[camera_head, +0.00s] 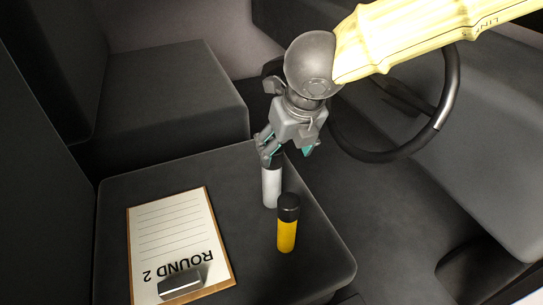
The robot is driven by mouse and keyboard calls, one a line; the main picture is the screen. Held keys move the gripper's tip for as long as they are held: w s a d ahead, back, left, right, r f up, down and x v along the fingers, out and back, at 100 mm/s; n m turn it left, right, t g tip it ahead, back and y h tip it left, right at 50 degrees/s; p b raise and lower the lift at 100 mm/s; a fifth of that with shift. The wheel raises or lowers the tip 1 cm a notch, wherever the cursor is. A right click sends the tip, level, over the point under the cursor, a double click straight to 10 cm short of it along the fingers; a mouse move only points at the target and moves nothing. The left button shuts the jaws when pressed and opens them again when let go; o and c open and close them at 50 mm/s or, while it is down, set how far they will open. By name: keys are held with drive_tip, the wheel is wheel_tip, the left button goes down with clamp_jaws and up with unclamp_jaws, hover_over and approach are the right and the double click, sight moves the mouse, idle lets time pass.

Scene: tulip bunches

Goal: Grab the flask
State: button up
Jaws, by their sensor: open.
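Two flask-like bottles stand upright near the right side of a dark padded surface. One is a white or light grey flask (271,187), its top partly hidden behind my gripper. The other is a yellow flask (287,236) with a black cap, nearer the camera and a little to the right. My gripper (286,157) is open, pointing down, and its fingers overlap the top of the white flask in the picture. I cannot tell whether the fingers touch it or are around it. The yellow flask is clear of the gripper.
A clipboard (172,232) with lined paper marked "ROUND 2" lies at the left of the dark padded surface (115,195). A steering wheel (449,95) stands behind and right of my arm. A dark seat block (170,105) rises at the back left. The surface's right edge drops off.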

sight(273, 169)
drive_tip(key=shift+w+f, duration=0.1)
drive_tip(key=shift+f, duration=0.25)
drive_tip(key=shift+s+a+f, duration=0.25)
drive_tip(key=shift+s+f, duration=0.15)
drive_tip(key=shift+f, duration=0.15)
drive_tip(key=shift+s+a+f, duration=0.25)
drive_tip(key=shift+s+f, duration=0.1)
drive_tip(key=shift+f, duration=0.15)
drive_tip(key=shift+s+a+f, duration=0.1)
drive_tip(key=shift+s, duration=0.1)
drive_tip(key=w+f, duration=0.2)
drive_tip(key=w, duration=0.1)
drive_tip(key=shift+w+a+f, duration=0.1)
drive_tip(key=shift+w+f, duration=0.1)
drive_tip(key=shift+f, duration=0.05)
drive_tip(key=shift+w+f+p, duration=0.1)
drive_tip(key=shift+f+p, duration=0.25)
drive_tip(key=shift+p, duration=0.05)
drive_tip(key=shift+s+a+f, duration=0.3)
drive_tip(key=shift+a+f, duration=0.1)
drive_tip(key=shift+f, duration=0.1)
drive_tip(key=shift+w+f, duration=0.8)
drive_tip(key=shift+f, duration=0.3)
drive_tip(key=shift+s+r, duration=0.1)
drive_tip(key=shift+s, duration=0.15)
drive_tip(key=shift+s+a+r, duration=0.1)
drive_tip(key=shift+c, duration=0.7)
drive_tip(key=c, duration=1.1)
